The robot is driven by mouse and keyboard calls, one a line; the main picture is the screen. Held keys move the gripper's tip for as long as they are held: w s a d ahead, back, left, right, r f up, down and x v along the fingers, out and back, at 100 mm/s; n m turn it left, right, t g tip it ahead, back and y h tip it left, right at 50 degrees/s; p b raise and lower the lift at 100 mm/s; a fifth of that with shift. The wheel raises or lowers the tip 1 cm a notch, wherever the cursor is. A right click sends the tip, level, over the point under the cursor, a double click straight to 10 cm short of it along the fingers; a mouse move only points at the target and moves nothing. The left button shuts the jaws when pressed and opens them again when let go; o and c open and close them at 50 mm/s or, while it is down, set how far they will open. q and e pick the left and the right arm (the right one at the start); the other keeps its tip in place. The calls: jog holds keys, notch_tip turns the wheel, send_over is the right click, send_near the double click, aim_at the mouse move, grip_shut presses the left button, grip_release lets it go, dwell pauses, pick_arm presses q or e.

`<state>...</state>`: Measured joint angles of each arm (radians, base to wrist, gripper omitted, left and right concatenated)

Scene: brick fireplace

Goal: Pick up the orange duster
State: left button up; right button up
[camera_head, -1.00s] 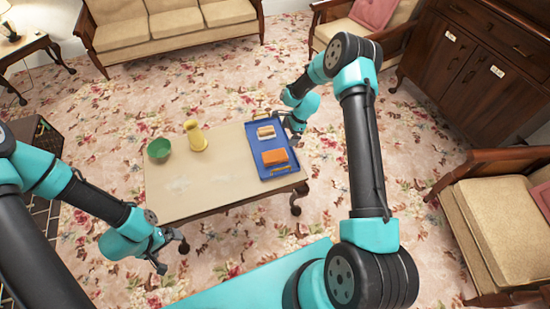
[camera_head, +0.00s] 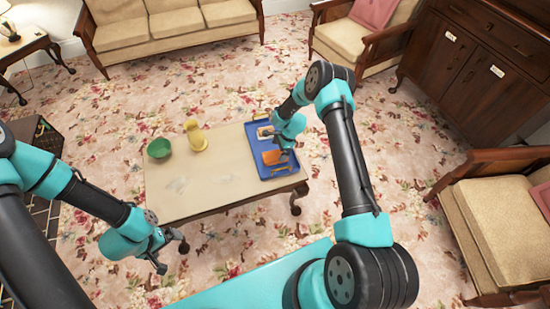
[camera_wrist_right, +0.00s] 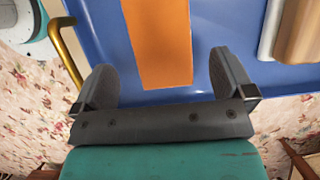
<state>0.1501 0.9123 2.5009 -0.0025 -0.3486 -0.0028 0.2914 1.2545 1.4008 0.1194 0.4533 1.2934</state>
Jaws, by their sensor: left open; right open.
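The orange duster (camera_head: 271,157) lies in the blue tray (camera_head: 264,173) on the table, partly hidden by my right gripper. In the right wrist view the duster's orange face (camera_wrist_right: 158,42) lies ahead of the fingers, roughly in line with the gap between them. My right gripper (camera_head: 287,151) is open and empty over the tray's right side; its two fingers (camera_wrist_right: 165,85) show apart in the wrist view. My left gripper (camera_head: 172,252) is open and empty, off the table's front left side.
A cream and brown item (camera_head: 265,132) lies in the tray's far part. A green bowl (camera_head: 159,149) and a yellow vase (camera_head: 196,136) stand on the table's (camera_head: 205,179) far left. A brass tray handle (camera_wrist_right: 65,52) shows near the right fingers. The table's middle is clear.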

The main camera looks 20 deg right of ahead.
aim_at(275, 155)
jog(key=shift+x, duration=2.6)
jog(key=c, duration=1)
jog(key=shift+o, duration=0.2)
jog(key=shift+r, duration=0.1)
notch_tip(275, 155, up, 10)
jog(key=shift+a+f, duration=0.1)
